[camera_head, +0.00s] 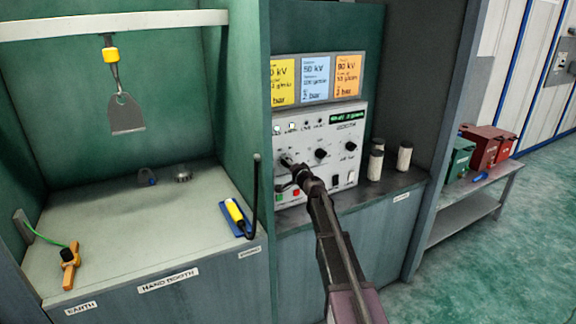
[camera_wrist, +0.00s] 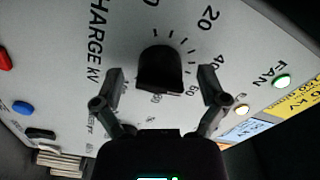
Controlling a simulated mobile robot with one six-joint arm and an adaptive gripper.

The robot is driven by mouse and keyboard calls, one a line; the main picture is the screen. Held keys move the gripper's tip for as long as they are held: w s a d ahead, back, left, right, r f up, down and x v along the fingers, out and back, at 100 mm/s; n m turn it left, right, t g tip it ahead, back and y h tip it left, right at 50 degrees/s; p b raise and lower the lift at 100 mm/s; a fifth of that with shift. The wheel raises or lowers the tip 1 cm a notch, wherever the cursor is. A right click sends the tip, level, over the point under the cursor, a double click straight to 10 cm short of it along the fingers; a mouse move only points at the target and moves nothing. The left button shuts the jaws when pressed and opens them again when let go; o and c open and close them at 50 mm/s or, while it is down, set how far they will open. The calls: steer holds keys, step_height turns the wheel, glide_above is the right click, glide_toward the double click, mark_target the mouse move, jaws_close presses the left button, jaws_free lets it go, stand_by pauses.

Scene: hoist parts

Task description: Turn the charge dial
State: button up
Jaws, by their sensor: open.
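The charge dial (camera_wrist: 160,66) is a black knob on a white control panel (camera_wrist: 60,50). In the wrist view it stands beside the "CHARGE kV" lettering, with a printed scale around it. My gripper (camera_wrist: 159,80) is open, with one finger on each side of the dial and a visible gap between each finger and the knob. In the head view my gripper (camera_head: 288,166) is at the left part of the control panel and hides most of the dial. I cannot tell how far the fingertips are from the panel face.
Other black knobs (camera_head: 321,153) sit right of my gripper. Green and red buttons (camera_head: 296,191) are below it. White cylinders (camera_head: 404,156) stand right of the panel. A booth partition (camera_head: 240,90) rises on the left.

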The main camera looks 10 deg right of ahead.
steer(key=shift+s, duration=0.15)
steer(key=v, duration=1.1)
steer(key=shift+s+d, duration=0.2)
steer(key=shift+s, duration=0.1)
steer(key=n, duration=0.4)
steer(key=s+n, duration=0.1)
steer(key=n, duration=0.3)
steer(key=s+n+h, duration=0.1)
steer(key=n, duration=0.3)
steer(key=shift+a+n, duration=0.25)
steer(key=shift+n, duration=0.15)
steer(key=shift+s, duration=0.1)
steer(key=x, duration=1.3)
steer(key=shift+w+d, duration=0.1)
steer(key=shift+w, duration=0.3)
steer(key=shift+c, duration=0.2)
